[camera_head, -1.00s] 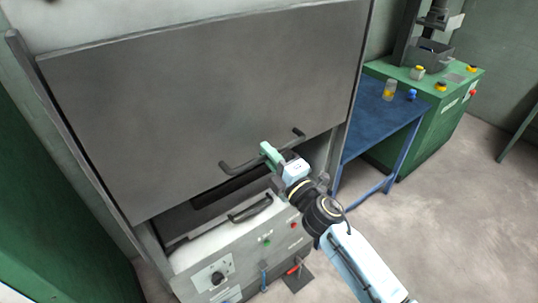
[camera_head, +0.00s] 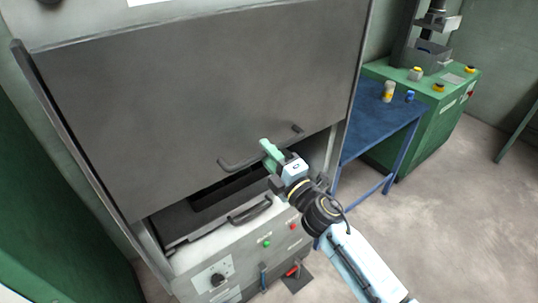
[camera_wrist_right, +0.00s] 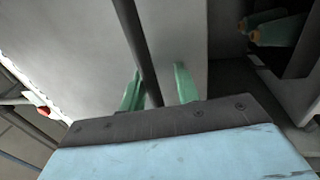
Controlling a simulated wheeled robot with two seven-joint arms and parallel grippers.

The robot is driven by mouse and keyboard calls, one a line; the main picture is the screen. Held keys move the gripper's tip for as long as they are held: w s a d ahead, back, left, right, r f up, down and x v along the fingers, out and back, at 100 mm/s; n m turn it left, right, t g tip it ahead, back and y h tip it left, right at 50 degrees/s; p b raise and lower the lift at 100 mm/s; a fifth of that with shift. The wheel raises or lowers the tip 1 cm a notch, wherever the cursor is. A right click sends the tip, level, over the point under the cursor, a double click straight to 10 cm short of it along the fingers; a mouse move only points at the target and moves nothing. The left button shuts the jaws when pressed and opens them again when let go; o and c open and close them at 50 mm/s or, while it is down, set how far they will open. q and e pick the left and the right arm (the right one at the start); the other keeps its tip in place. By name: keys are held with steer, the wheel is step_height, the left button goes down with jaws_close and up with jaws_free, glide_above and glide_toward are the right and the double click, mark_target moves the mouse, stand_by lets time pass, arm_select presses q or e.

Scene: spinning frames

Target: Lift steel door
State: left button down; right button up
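The grey steel door (camera_head: 200,90) fills the front of the machine, with its lower edge above a dark opening. Its bar handle (camera_head: 236,166) runs along the lower part. My right gripper (camera_head: 267,150) is at the middle of this handle. In the right wrist view, the dark handle bar (camera_wrist_right: 133,38) passes between the two green fingers of the right gripper (camera_wrist_right: 158,90). The bar is close to the left finger, and a gap shows between it and the right finger. My left gripper is not in view.
Below the opening is a control panel (camera_head: 240,262) with a second handle (camera_head: 250,210), buttons and a knob. A blue table (camera_head: 375,125) with small containers and a green machine (camera_head: 425,110) stand to the right. Open floor (camera_head: 450,220) lies at the lower right.

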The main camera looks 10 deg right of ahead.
steer(key=shift+s, duration=0.1)
steer(key=b+v, duration=0.2)
steer(key=v, duration=1.1)
steer(key=shift+s, duration=0.1)
steer(key=s+d+f+m+g+h+b, duration=0.1)
steer(key=d+f+m+g+h, duration=0.2)
steer(key=f, duration=0.9)
steer(key=d+f+m+g+h+b, duration=0.15)
steer(key=f+m, duration=0.35)
steer(key=f, duration=0.6)
steer(key=s+d+f+m+g+h+b, duration=0.15)
steer(key=s+f, duration=0.25)
steer(key=f, duration=0.5)
steer(key=s+d+f+m+g+h, duration=0.1)
steer(key=s+f+m+g, duration=0.2)
steer(key=f, duration=0.5)
steer(key=s+f+m+g+b, duration=0.1)
steer(key=s+f+m+g, duration=0.1)
steer(key=s+f, duration=0.4)
steer(key=s+d+f+m+g+h+b, duration=0.1)
steer(key=s+f+m+g, duration=0.2)
steer(key=s+f, duration=0.4)
steer(key=s+f+m+g+b, duration=0.1)
steer(key=s+f+m+g, duration=0.2)
steer(key=s, duration=1.5)
step_height(320, 180, down, 4)
steer(key=shift+s+d+f+h, duration=0.1)
steer(key=shift+s+d+h, duration=0.15)
steer(key=shift+s+h, duration=0.1)
